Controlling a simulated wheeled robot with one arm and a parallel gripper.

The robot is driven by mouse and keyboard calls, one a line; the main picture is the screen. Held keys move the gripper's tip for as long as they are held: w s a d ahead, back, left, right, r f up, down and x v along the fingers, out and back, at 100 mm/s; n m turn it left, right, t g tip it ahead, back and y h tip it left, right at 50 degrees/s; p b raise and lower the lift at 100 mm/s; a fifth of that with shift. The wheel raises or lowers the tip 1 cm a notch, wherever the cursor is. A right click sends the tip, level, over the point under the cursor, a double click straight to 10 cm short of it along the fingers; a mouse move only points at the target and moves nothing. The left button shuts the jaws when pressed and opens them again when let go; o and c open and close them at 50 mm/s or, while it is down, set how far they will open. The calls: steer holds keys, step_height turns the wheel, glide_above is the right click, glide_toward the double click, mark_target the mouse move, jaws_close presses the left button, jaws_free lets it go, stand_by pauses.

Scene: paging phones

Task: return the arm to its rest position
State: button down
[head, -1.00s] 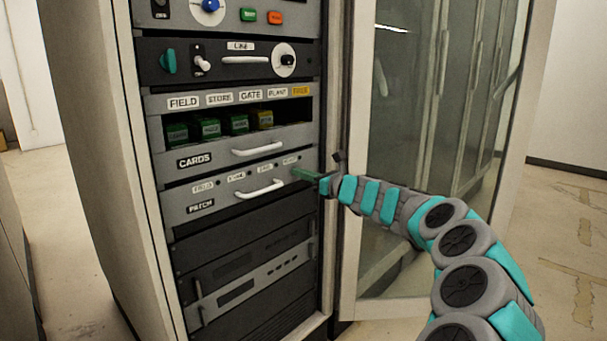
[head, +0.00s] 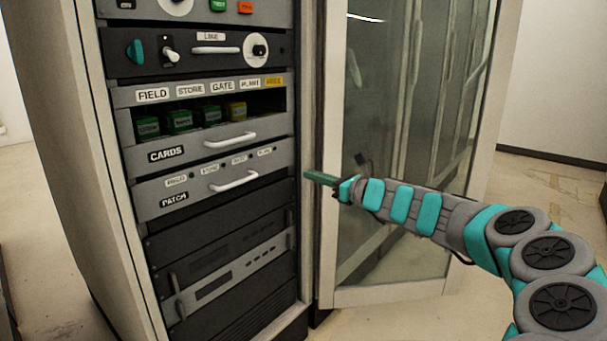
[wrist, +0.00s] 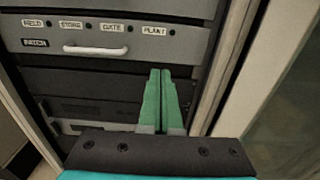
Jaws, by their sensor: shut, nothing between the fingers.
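My gripper (head: 312,177) is at the end of my teal and grey arm, in front of the rack's right edge near the open glass door. Its green fingers are together with nothing between them. In the wrist view my gripper (wrist: 160,75) points at the dark panels below the PATCH drawer (wrist: 105,35), apart from the drawer's white handle. My arm reaches in from the lower right.
The rack holds a CARDS drawer (head: 190,150) with several green cards and one yellow card. The PATCH drawer (head: 205,190) is below it. A LINE panel (head: 200,52) is above. The glass door (head: 395,150) stands open behind my arm. Floor shows at right.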

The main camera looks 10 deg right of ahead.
steer(key=s+a+r+n+g+y, duration=0.2)
steer(key=s+a+n+g, duration=0.3)
steer(key=s+a+n, duration=0.6)
steer(key=s+a+f+n+g+h, duration=0.1)
steer(key=s+a+f+n+g, duration=0.45)
steer(key=s+a, duration=0.55)
steer(key=s+d+f+n+g+h, duration=0.25)
steer(key=s+f+n+h, duration=0.35)
steer(key=s+f, duration=0.6)
steer(key=s+d+f+n+g+h, duration=0.1)
steer(key=s+d+f+n+h, duration=0.1)
steer(key=s+d, duration=0.4)
steer(key=s+d+f+n+g+h, duration=0.2)
steer(key=s+d, duration=0.5)
steer(key=s, duration=0.4)
steer(key=shift+f+n+h, duration=0.8)
steer(key=shift+n, duration=0.35)
